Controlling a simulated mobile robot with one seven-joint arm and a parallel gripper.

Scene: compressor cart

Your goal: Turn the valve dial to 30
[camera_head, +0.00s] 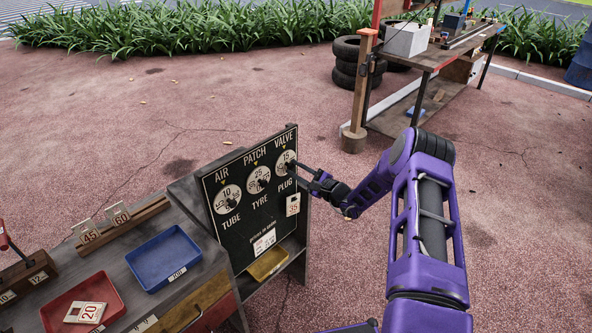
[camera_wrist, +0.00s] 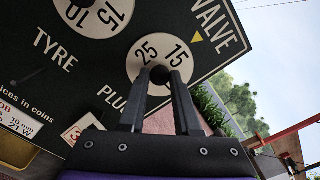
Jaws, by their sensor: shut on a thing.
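The valve dial (camera_head: 285,157) is a white disc at the right end of the black panel (camera_head: 240,222), under the word VALVE. It also shows in the wrist view (camera_wrist: 148,50), with 15 nearest the yellow pointer mark (camera_wrist: 197,38) and 25 beside it. Other numbers on it are hidden. My gripper (camera_head: 291,167) is at this dial. In the wrist view my gripper's two fingers (camera_wrist: 160,76) are shut on the dial's dark knob (camera_wrist: 160,75), one on each side. The fingers hide the dial's lower part.
The air dial (camera_head: 228,199) and patch dial (camera_head: 258,180) sit left on the same panel. A 35 tag (camera_head: 293,205) hangs below the valve dial. A blue tray (camera_head: 164,260) and red tray (camera_head: 82,303) lie on the cart. Paving right of the panel is open.

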